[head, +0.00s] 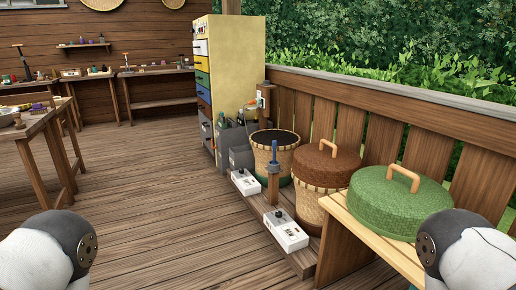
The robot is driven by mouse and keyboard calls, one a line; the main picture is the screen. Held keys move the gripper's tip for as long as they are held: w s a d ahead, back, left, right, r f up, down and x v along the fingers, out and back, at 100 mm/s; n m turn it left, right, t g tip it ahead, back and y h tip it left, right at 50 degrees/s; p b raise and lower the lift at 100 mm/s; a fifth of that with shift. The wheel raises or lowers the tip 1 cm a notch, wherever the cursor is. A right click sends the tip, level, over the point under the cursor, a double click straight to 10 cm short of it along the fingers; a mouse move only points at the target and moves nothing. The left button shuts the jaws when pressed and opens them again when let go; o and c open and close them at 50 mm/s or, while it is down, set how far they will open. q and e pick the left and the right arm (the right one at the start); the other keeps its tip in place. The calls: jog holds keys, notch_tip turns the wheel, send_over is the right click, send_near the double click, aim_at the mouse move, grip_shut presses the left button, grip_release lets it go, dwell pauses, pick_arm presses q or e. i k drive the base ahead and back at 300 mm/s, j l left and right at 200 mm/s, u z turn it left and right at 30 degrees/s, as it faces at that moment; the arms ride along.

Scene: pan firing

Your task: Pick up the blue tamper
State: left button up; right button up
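A slim upright tool with a blue handle (274,155), which looks like the blue tamper, stands near the middle right of the head view. It is in front of a woven basket with a dark top (268,150). Only rounded white and dark parts of my two arms show at the bottom left and bottom right corners, well apart from the tool. Neither gripper is in view.
White boxes (287,232) (245,182) sit on a low wooden platform beside the tool. A brown-lidded basket (325,163) and a green lid (398,203) on a bench stand to its right. A railing (400,140) runs behind. The plank floor (170,190) at left is clear.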

aim_at(274, 143)
jog(key=i+j, duration=0.2)
jog(key=i, duration=0.35)
jog(key=i+j, duration=0.15)
jog(key=i, duration=0.45)
jog(key=i+j+u, duration=0.1)
jog(key=i, duration=0.45)
jog(key=i+j, duration=0.2)
jog(key=i, duration=0.4)
jog(key=i+z, duration=0.5)
jog(key=i+j+z, duration=0.2)
jog(key=i+z, duration=0.3)
jog(key=i+j+z, duration=0.3)
jog(key=z, duration=0.2)
jog(key=i+j+z, duration=0.25)
jog(key=j+z, duration=0.25)
